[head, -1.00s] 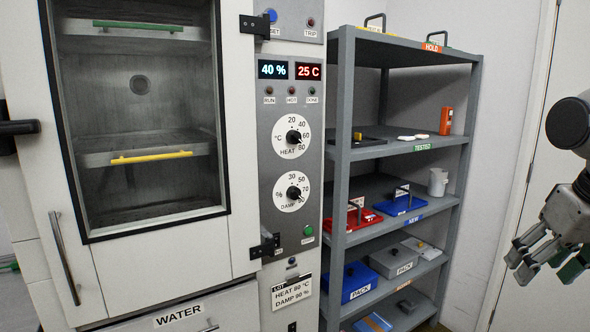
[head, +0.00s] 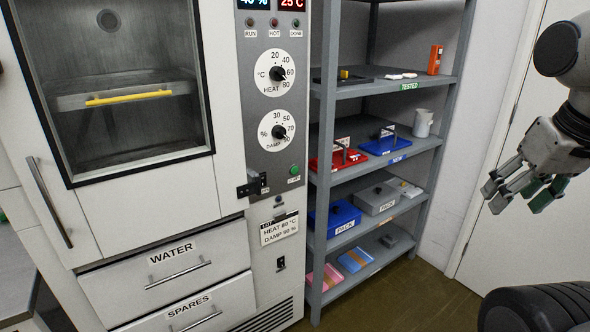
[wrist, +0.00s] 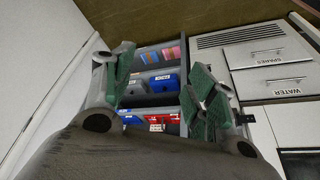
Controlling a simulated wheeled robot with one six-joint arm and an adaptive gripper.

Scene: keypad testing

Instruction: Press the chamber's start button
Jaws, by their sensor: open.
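The chamber (head: 170,195) stands at the left in the head view, its windowed door shut. Its control panel has a small green button (head: 294,170) below the DAMP dial (head: 279,131), with a small label under it that is too small to read surely. The HEAT dial (head: 279,73) is above. My gripper (head: 522,192) is at the right in the head view, open and empty, well apart from the panel and in front of the white door. In the wrist view my gripper (wrist: 160,90) shows its green-padded fingers spread, with the shelf beyond them.
The WATER drawer (head: 165,278) and SPARES drawer (head: 195,312) are shut. A lot card (head: 279,229) hangs below the button. Bare floor (head: 425,290) lies before the rack.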

